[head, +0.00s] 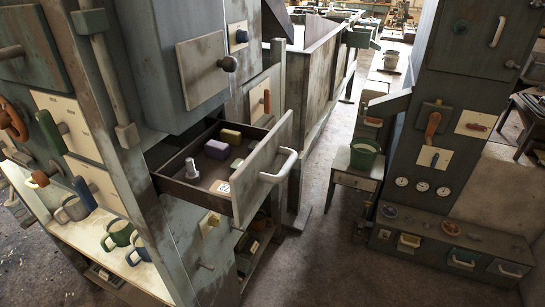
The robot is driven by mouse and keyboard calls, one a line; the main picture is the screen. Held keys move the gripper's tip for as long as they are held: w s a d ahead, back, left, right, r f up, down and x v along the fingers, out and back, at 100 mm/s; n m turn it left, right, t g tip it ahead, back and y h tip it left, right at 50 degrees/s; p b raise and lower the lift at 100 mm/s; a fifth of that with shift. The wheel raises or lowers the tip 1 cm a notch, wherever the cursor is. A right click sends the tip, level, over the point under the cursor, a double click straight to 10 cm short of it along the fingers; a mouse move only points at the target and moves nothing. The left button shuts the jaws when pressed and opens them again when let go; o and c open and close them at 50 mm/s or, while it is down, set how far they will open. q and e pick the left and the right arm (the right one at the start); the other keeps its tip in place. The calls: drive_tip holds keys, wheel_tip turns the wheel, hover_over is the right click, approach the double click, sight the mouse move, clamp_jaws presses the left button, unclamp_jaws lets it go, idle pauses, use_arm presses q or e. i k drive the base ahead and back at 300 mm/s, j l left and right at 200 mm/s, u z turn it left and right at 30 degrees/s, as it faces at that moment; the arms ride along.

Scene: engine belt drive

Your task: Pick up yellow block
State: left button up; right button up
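A small yellow block (230,136) lies in an open drawer (204,203) of the tall grey cabinet on the left, near the drawer's back. A purple block (216,149) sits right in front of it, close to or touching it. A grey bolt-like piece (191,168) stands toward the drawer's left side. A small white piece with dark marks (223,187) and a small green piece (237,163) lie nearer the drawer front. Neither of my grippers is in view.
The drawer front with its white handle (279,167) sticks out into the aisle. Mugs (118,234) stand on a low shelf at left. A small table (352,179) with a green bucket (363,155) stands beyond. A second cabinet (450,90) is at right. The floor between (320,245) is clear.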

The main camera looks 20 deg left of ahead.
sight(234, 137)
drive_tip(key=i+u, duration=0.1)
drive_tip(key=u, duration=1.4)
drive_tip(key=i+l+u, duration=0.1)
drive_tip(key=l+u, duration=1)
drive_tip(key=u, duration=0.15)
drive_tip(key=k+l+u, duration=0.1)
drive_tip(key=l+u, duration=0.3)
